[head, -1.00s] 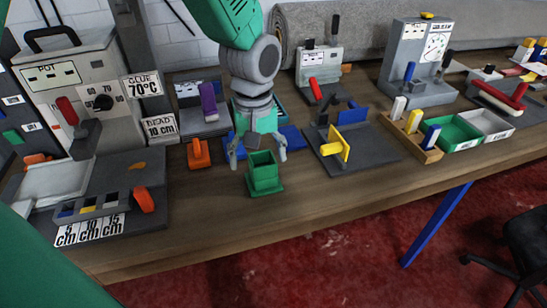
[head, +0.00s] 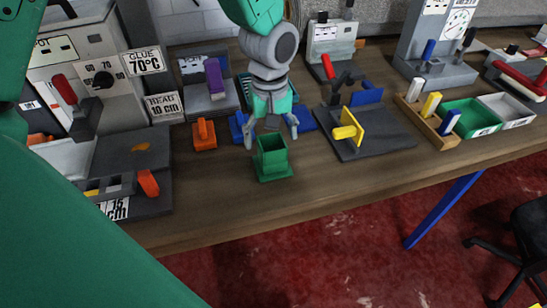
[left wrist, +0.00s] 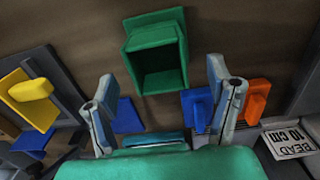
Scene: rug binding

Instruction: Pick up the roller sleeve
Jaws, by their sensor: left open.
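A green, hollow, square piece with an open top and a wider flat base (head: 271,158) stands upright on the bench. It is the most sleeve-like thing near my gripper, but I cannot be sure it is the roller sleeve. My left gripper (head: 272,140) is open and empty just behind and above it, fingers pointing down and spread. In the left wrist view the green piece (left wrist: 156,58) lies beyond the two fingertips (left wrist: 162,92). Its hollow looks dark and empty. The fingers appear apart from it. My right gripper is not in view.
An orange piece (head: 204,134) stands left of the gripper, with blue pieces (head: 308,118) behind. A dark plate with a yellow upright (head: 349,130) is on the right. The glue machine (head: 100,70) stands at left. The bench front (head: 290,200) is bare.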

